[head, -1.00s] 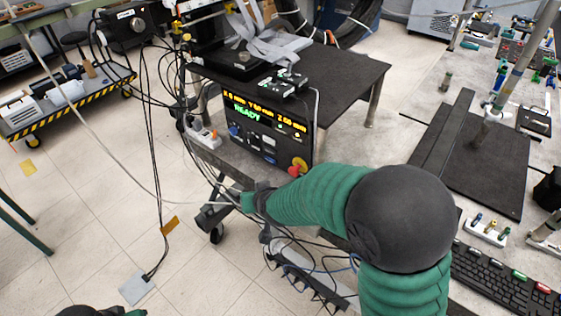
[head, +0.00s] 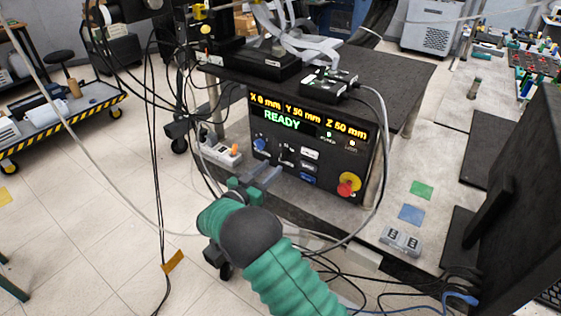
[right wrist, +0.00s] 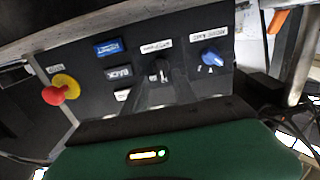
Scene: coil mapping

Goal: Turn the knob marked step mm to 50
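The black control box (head: 310,150) shows X 0 mm, Y 50 mm, Z 50 mm and READY on its front. A black knob (right wrist: 158,70) sits under a small white label in the right wrist view, where the panel appears upside down. A blue knob (right wrist: 212,57) is beside it, with its own label. I cannot read either label surely, so the step mm mark is not confirmed. My right gripper (head: 266,178) is in front of the panel's lower left part. Its two grey fingers are apart and point toward the black knob; contact cannot be told. My left gripper is out of view.
A red and yellow stop button (head: 347,186) is at the panel's lower right, with push buttons (head: 309,167) left of it. A power strip (head: 220,150) is at the box's left. Cables hang around the bench. A grey switch box (head: 400,241) lies on the right.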

